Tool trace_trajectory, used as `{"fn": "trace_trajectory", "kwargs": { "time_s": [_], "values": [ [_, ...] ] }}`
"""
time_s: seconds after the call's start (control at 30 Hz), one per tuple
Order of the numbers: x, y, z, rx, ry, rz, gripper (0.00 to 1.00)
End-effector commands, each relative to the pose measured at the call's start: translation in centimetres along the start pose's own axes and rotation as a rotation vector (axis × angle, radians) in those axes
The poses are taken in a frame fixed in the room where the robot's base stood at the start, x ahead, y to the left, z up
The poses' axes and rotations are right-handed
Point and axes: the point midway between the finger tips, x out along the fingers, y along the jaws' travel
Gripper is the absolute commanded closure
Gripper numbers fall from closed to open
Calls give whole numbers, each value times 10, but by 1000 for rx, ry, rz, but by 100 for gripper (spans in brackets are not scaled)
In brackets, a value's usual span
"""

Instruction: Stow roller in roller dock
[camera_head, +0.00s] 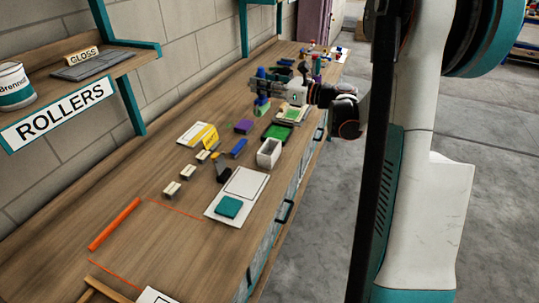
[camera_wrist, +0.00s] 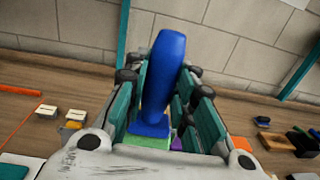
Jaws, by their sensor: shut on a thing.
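My gripper (camera_head: 262,92) is at the middle of the bench, raised above the top, and shut on a blue-handled thing that I take to be the roller (camera_head: 262,73). In the wrist view the roller (camera_wrist: 163,75) stands upright between the teal finger pads, its thick blue handle upward. A green part shows at its lower end, partly hidden by my gripper (camera_wrist: 160,115). I cannot tell for sure which thing is the roller dock. A small black holder (camera_head: 222,173) stands on the bench, and a ROLLERS sign (camera_head: 58,113) is on the shelf edge at left.
A white open box (camera_head: 269,153), a dark green tray (camera_head: 277,132), a blue block (camera_head: 239,148) and a purple block (camera_head: 243,127) stand on the wooden bench. A white board with a teal pad (camera_head: 228,207) is nearer. An orange bar (camera_head: 115,224) lies at left.

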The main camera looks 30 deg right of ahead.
Motion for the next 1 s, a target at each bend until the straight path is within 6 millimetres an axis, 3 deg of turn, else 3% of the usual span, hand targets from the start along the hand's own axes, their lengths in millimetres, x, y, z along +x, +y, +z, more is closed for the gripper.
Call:
{"fn": "trace_trajectory", "kwargs": {
  "time_s": [0.13,0.53,0.67,1.0],
  "values": [
    [-20,-3,11,0,0,42,100],
    [-23,-2,8,0,0,52,100],
    [-22,-3,-15,0,0,52,100],
    [-22,-3,-99,0,0,51,100]
  ]
}}
